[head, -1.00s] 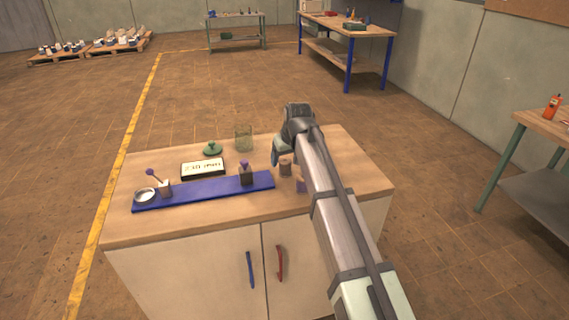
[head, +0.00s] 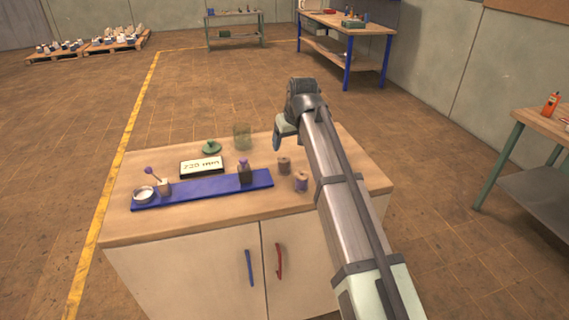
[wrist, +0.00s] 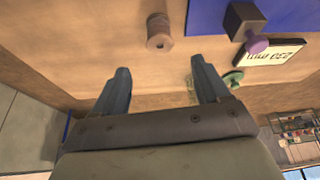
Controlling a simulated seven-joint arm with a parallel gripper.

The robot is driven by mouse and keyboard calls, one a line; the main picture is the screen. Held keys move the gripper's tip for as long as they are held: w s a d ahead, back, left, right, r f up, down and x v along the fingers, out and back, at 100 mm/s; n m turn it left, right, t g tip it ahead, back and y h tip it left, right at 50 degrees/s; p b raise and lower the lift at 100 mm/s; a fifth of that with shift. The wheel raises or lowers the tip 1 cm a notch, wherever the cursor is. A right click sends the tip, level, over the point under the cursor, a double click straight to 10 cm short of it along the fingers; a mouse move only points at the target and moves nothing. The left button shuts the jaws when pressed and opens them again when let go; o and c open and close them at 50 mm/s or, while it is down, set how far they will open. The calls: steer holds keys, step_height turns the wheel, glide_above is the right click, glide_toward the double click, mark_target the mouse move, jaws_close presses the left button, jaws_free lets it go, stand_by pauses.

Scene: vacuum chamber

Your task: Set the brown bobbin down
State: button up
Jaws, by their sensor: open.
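The brown bobbin (head: 284,165) stands upright on the wooden cabinet top (head: 232,217), just right of the blue strip. In the wrist view the bobbin (wrist: 159,32) stands on bare wood beyond the fingertips, apart from them. My gripper (wrist: 163,74) is open, and nothing is between its fingers. In the head view my gripper (head: 284,139) is above the back of the cabinet top, up and behind the bobbin. A second bobbin with purple thread (head: 301,182) stands nearer the front, right of the brown one.
The blue strip (head: 210,188) bears a round metal dish (head: 144,194), a small holder with a purple-tipped stick (head: 163,187) and a dark purple-knobbed block (head: 244,175). Behind are a display (head: 202,167), a green lid (head: 211,147) and a glass jar (head: 242,137). The front is bare.

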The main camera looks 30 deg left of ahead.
step_height(320, 180, up, 4)
steer(key=f+h, duration=0.1)
glide_above(284, 158)
steer(key=w+a, duration=0.2)
steer(key=f+g+h, duration=0.1)
steer(key=f, duration=0.1)
steer(key=s+d+f+g, duration=0.1)
steer(key=f, duration=0.2)
steer(key=s+d+f+h, duration=0.1)
steer(key=f, duration=0.1)
steer(key=shift+d+f+g+h, duration=0.2)
steer(key=shift+f+g+h, duration=0.1)
steer(key=shift+f+g, duration=0.1)
steer(key=shift+a+f, duration=0.15)
steer(key=shift+f, duration=1.25)
steer(key=shift+a+f, duration=0.1)
steer(key=shift+f, duration=1.25)
steer(key=c, duration=1.2)
